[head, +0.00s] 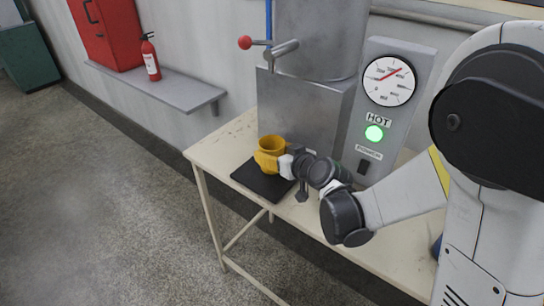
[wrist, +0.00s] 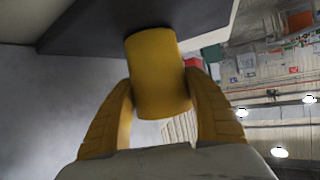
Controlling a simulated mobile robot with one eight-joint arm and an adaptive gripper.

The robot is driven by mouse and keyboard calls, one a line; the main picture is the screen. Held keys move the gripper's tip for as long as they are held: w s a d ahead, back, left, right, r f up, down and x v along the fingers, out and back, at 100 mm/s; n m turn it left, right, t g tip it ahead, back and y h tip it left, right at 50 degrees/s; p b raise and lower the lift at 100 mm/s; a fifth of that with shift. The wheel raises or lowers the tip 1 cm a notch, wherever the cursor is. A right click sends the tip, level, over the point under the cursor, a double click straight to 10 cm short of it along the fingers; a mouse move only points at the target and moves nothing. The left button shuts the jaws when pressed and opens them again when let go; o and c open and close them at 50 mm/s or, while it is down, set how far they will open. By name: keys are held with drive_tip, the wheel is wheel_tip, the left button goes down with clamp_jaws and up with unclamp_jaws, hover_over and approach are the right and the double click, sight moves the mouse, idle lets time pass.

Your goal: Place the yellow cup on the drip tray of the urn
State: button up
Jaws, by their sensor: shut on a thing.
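The yellow cup (head: 272,145) is upright over the black drip tray (head: 252,184) in front of the grey metal urn (head: 293,110). My gripper (head: 273,161) comes in from the right and is shut on the cup. In the wrist view the two yellow fingers (wrist: 160,100) lie on either side of the cup (wrist: 158,75). There the cup's end meets or nearly meets the dark tray (wrist: 85,30). I cannot tell for sure whether the cup rests on it. The urn's tap (head: 282,49) with a red knob is above the cup.
The urn and tray stand on a beige table (head: 225,150). A panel with a gauge (head: 389,81) and a lit green lamp (head: 374,133) is right of the urn. A grey wall shelf (head: 165,85) holds a fire extinguisher (head: 150,58).

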drive_tip(key=shift+f, duration=0.2)
drive_tip(key=o, duration=1.1)
drive_tip(key=shift+r, duration=0.1)
